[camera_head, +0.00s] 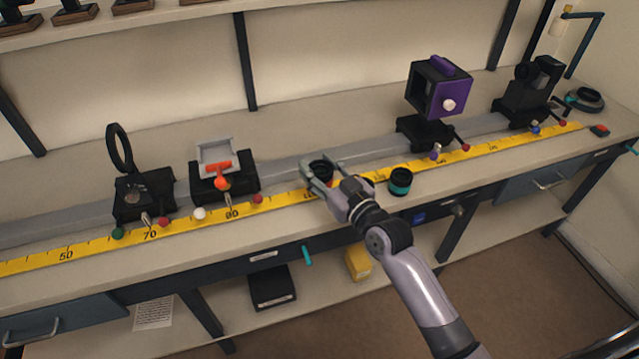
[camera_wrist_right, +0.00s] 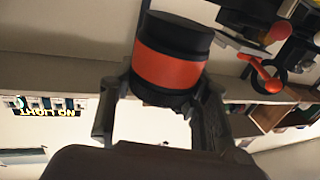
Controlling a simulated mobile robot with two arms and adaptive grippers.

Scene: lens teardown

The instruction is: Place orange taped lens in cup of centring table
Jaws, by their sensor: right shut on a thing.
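The orange taped lens (camera_head: 321,170) is a short black cylinder. Its wide orange band shows clearly in the right wrist view (camera_wrist_right: 168,68). My right gripper (camera_head: 326,166) is shut around it, with a finger on either side, at the front edge of the rail. I cannot tell how far the lens is above the bench. Nothing in view is clearly recognisable as the centring table's cup. A black ring-shaped piece (camera_head: 585,99) lies at the far right end, but I cannot tell whether it is that. My left gripper is not in view.
Left of the lens stands a carriage with a grey holder and orange clamp (camera_head: 218,168), then a ring-holder carriage (camera_head: 143,197). To the right are a teal-banded lens (camera_head: 400,181), a purple box mount (camera_head: 437,92) and a black mount (camera_head: 530,92). A yellow scale (camera_head: 185,222) runs along the front.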

